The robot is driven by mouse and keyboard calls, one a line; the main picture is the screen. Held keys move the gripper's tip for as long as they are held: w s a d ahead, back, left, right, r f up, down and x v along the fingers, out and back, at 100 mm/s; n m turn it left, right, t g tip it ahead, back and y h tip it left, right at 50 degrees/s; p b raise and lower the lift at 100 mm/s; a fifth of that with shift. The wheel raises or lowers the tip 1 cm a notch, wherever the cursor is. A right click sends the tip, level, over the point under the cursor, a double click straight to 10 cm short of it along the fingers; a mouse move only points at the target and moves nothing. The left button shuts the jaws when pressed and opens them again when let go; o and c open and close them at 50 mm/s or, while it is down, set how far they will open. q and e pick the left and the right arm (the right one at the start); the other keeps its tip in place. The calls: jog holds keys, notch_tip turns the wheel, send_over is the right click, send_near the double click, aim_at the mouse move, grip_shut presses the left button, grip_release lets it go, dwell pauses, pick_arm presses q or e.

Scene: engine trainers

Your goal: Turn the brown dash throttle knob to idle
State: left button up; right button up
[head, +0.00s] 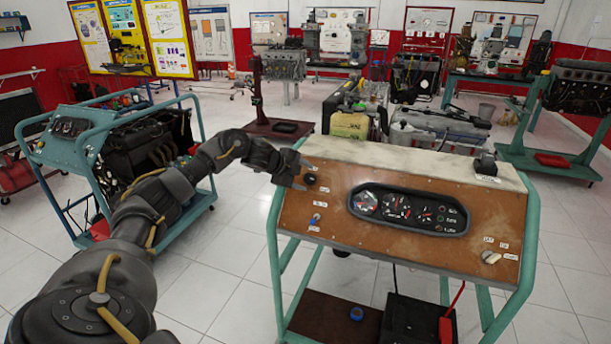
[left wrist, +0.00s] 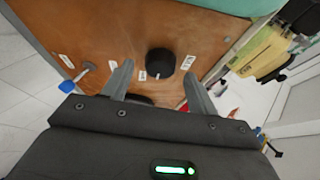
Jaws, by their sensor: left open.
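The throttle knob (head: 310,179) is a round black knob at the upper left of the brown dash panel (head: 330,222). It also shows in the left wrist view (left wrist: 160,62), between two small white labels. My left gripper (head: 301,174) is open at the panel's left end, close to the knob. In the left wrist view its two fingers lie apart, one on each side of the knob, with visible gaps to it. I cannot tell how far the fingertips are from the panel face. My right gripper is not in view.
A blue-tipped toggle (head: 315,219) sits below the knob. A gauge cluster (head: 410,210) fills the middle of the panel, and a pale switch (head: 490,257) is at the lower right. The panel stands on a teal tube frame (head: 273,262). An engine trainer (head: 150,143) stands to the left.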

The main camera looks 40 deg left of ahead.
pick_arm(q)
jog(key=shift+x, duration=0.75)
jog(key=c, duration=1)
